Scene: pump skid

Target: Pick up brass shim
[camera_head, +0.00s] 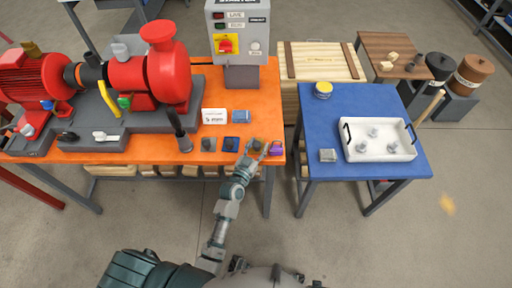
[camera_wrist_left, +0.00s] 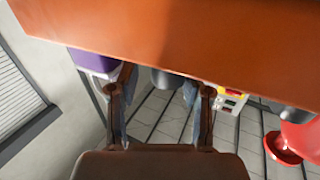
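My left gripper (camera_head: 254,149) is at the front edge of the orange bench, among a row of small items. In the left wrist view its two fingers (camera_wrist_left: 160,105) are apart, with a grey rounded thing (camera_wrist_left: 167,79) showing between and beyond them. A small brownish piece (camera_head: 258,144) shows at the fingers in the head view; it may be the brass shim, but it is partly covered and too small to be sure. A purple item (camera_head: 276,149) lies just right of the gripper; a purple block (camera_wrist_left: 92,60) also shows in the left wrist view. My right gripper is not in view.
The orange bench (camera_head: 270,100) carries a red pump (camera_head: 150,75), a dark blue item (camera_head: 231,144), a grey item (camera_head: 208,143) and a white box (camera_head: 214,116). A grey starter box (camera_head: 238,30) stands behind. Right, a blue table (camera_head: 320,130) holds a white tray (camera_head: 365,153).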

